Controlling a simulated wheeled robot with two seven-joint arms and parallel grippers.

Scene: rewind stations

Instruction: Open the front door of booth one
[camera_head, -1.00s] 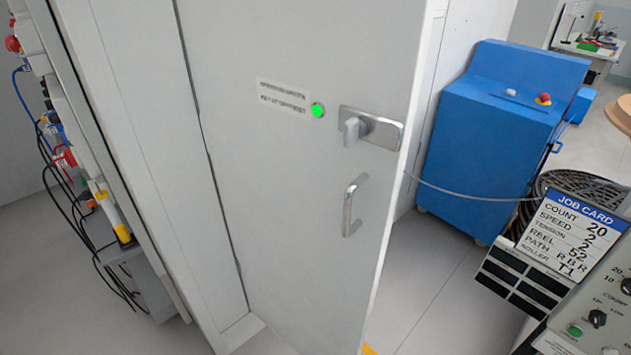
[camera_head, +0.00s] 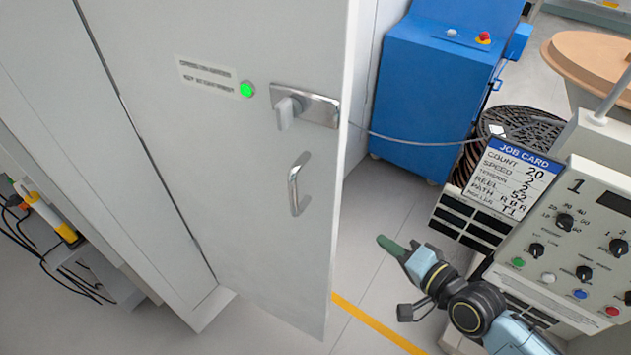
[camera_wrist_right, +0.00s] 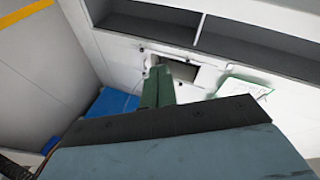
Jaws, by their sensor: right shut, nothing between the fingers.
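The booth's grey front door (camera_head: 235,200) fills the left and middle of the head view. Its free right edge stands out from the white wall behind, with floor visible past it, so it looks ajar. It carries a bar handle (camera_head: 296,185), a lever on a metal plate (camera_head: 305,106) and a lit green button (camera_head: 247,89). My right gripper (camera_head: 390,245) is right of the door and lower than the handle, apart from both. Its green fingers are shut and empty; they also show in the right wrist view (camera_wrist_right: 158,88). My left gripper is out of view.
A blue cabinet (camera_head: 435,95) stands behind the door edge. The control panel (camera_head: 570,250) with a job card (camera_head: 512,178) is close on the right. Cables and a grey box (camera_head: 105,270) are at left. Floor with a yellow line (camera_head: 375,325) lies between door and panel.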

